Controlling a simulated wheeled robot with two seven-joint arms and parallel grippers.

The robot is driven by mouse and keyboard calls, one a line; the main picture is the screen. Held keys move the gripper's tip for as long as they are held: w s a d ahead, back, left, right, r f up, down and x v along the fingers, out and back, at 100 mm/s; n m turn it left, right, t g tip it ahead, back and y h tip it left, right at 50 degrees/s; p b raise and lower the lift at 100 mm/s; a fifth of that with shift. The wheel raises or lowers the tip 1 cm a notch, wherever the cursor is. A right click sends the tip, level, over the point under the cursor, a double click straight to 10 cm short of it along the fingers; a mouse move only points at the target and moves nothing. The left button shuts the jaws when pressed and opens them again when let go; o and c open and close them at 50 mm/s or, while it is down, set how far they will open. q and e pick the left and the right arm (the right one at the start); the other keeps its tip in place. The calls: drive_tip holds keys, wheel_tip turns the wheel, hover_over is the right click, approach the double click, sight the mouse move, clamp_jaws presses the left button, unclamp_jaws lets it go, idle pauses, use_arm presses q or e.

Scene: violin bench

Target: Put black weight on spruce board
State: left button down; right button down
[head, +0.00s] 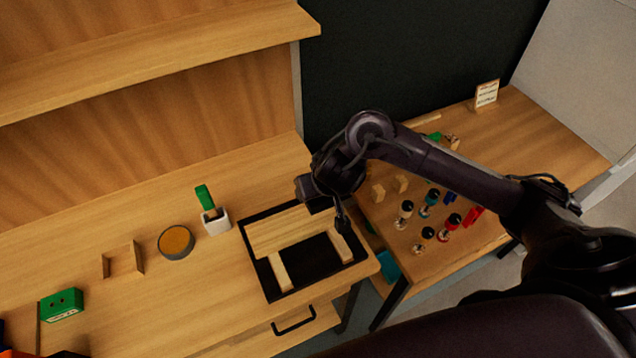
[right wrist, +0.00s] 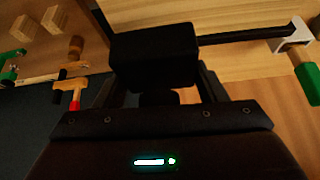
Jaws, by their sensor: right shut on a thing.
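The black weight (right wrist: 152,58) is a dark block between the fingers of my right gripper (right wrist: 153,98) in the right wrist view. The gripper is shut on it. In the head view my right gripper (head: 332,196) is over the right end of the spruce board (head: 285,232), a pale flat panel in a black-edged tray (head: 268,283) on the bench. The arm hides part of the board's right end. I cannot tell whether the weight touches the board. My left gripper is not in view.
Left of the tray stand a white holder (head: 215,222) with a green-handled tool, a round tin (head: 176,242), a wooden frame (head: 122,260) and a green block (head: 62,305). On the right table stand several clamps (head: 405,212) and small wooden blocks (head: 378,193). A shelf (head: 150,55) overhangs at the back.

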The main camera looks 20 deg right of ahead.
sight(318, 200)
drive_tip(key=shift+w+f+b, duration=0.1)
drive_tip(key=shift+f+b, duration=0.85)
drive_tip(key=shift+f, duration=1.05)
drive_tip(key=shift+f, duration=0.1)
drive_tip(key=shift+c, duration=1.4)
unclamp_jaws()
drive_tip(key=shift+s+f, duration=0.1)
drive_tip(key=shift+s, duration=0.1)
drive_tip(key=shift+r, duration=0.3)
drive_tip(key=p+v, duration=0.7)
drive_tip(key=v, duration=0.4)
drive_tip(key=shift+s+r+p, duration=0.25)
drive_tip(key=shift+r+p, duration=0.05)
drive_tip(key=shift+f, duration=0.1)
